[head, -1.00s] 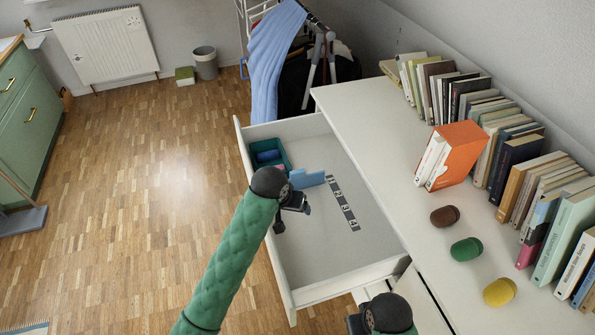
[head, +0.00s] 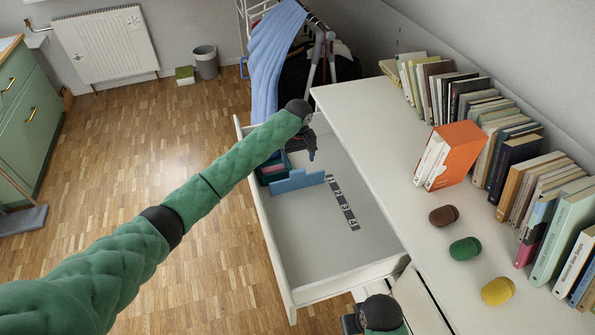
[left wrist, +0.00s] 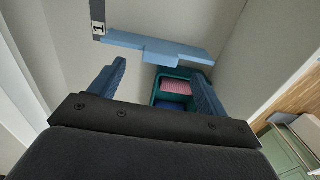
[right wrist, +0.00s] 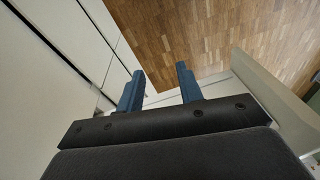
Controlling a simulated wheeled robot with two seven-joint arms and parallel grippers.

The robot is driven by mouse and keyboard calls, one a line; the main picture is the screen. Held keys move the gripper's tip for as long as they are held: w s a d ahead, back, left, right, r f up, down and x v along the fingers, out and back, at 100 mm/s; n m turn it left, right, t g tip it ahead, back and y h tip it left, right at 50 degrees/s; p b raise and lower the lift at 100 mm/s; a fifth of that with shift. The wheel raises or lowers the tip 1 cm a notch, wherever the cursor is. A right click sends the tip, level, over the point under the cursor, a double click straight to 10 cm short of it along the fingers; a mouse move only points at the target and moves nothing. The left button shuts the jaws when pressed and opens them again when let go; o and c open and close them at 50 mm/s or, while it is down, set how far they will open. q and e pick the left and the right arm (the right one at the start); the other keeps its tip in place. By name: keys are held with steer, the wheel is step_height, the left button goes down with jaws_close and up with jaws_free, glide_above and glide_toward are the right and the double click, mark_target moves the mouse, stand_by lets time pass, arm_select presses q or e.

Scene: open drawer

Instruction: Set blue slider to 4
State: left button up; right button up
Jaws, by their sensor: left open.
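The blue slider (head: 297,182) is an upright divider with a stepped top, standing across the open drawer (head: 318,245). Its right end is beside the 1 on the number strip (head: 342,202), which runs from 1 at the far end to 4 nearer me. The slider also shows in the left wrist view (left wrist: 160,46). My left gripper (head: 311,152) is open and empty on the far side of the slider, fingers pointing down, apart from it as far as I can tell. My right gripper (right wrist: 160,78) is open and empty, low beside the drawer front.
The drawer nearer me is empty. The white top (head: 385,140) holds books, an orange box (head: 460,150) and several small coloured objects.

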mark_target(298, 171)
arm_select(q)
steer(key=shift+w+a, duration=0.15)
steer(key=shift+w, duration=0.1)
steer(key=shift+f, duration=0.25)
step_height(298, 171, down, 6)
steer(key=shift+r+p, duration=0.25)
steer(key=shift+p, duration=0.4)
steer(key=shift+f, duration=0.85)
steer(key=c, duration=1.4)
arm_select(e)
steer(key=f, duration=0.3)
steer(key=w+f, duration=0.1)
steer(key=f, duration=0.1)
steer(key=shift+d+f, duration=0.1)
steer(key=shift+f, duration=0.25)
